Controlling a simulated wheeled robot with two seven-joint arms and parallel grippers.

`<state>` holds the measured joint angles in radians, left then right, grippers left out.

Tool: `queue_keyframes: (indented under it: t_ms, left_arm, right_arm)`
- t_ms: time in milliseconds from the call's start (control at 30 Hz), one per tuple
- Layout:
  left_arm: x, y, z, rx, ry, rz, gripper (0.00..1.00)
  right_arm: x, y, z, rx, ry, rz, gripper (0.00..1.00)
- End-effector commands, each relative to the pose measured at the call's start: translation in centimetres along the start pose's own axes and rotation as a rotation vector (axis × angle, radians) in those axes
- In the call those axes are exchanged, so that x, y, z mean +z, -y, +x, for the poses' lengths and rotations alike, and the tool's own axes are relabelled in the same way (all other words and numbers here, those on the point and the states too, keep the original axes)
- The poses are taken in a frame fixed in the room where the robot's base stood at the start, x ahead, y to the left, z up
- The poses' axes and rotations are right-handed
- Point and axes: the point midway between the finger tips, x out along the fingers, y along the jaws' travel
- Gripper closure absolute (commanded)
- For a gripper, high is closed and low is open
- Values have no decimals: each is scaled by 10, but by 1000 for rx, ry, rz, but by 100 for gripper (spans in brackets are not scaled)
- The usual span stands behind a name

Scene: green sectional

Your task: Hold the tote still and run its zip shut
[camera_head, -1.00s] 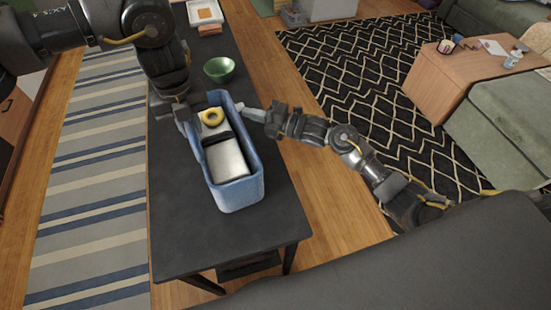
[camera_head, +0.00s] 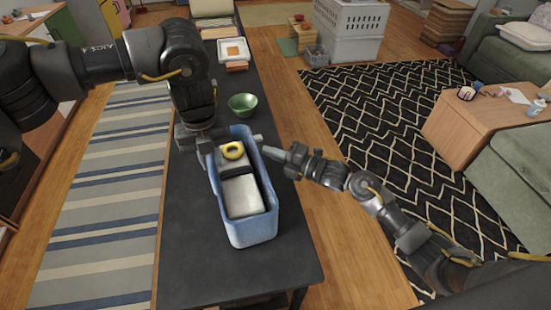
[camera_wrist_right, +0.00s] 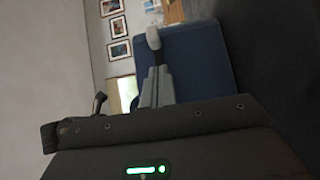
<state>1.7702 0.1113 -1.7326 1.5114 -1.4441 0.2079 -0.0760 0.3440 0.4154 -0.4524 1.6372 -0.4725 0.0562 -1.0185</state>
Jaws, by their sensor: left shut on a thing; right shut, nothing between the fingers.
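My right gripper (camera_head: 267,154) is shut and empty beside the tote's far right side. A white rounded piece (camera_wrist_right: 153,38) shows just beyond its fingers in the wrist view; I cannot tell whether it is the zip pull.
A green bowl (camera_head: 243,104) stands on the dark table (camera_head: 185,250) beyond the tote, with a white tray (camera_head: 233,52) further back. The table is clear in front of the tote. A wooden side table (camera_head: 485,125) stands at the right by the green sofa.

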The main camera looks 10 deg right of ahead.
Motion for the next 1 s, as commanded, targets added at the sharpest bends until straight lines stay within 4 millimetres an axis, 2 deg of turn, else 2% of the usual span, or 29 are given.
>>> queue_keyframes:
  t_ms: [200, 400, 600, 867, 900, 1000]
  left_arm:
    - [1, 0, -1, -2, 2, -1, 100]
    - [1, 0, -1, -2, 3, -2, 100]
    - [1, 0, -1, -2, 3, -2, 100]
    - [1, 0, -1, -2, 3, -2, 100]
    - [1, 0, -1, -2, 3, -2, 79]
    - [1, 0, -1, -2, 3, -2, 66]
  right_arm:
    - [-3, 1, -51, -3, -1, -1, 100]
    - [-4, 1, -86, -2, -3, 0, 100]
    - [-4, 0, -101, 0, -3, 1, 100]
    - [-4, 0, -103, 1, -3, 1, 100]
    - [-4, 0, -103, 1, -3, 1, 100]
    - [-4, 0, -102, 1, -3, 1, 100]
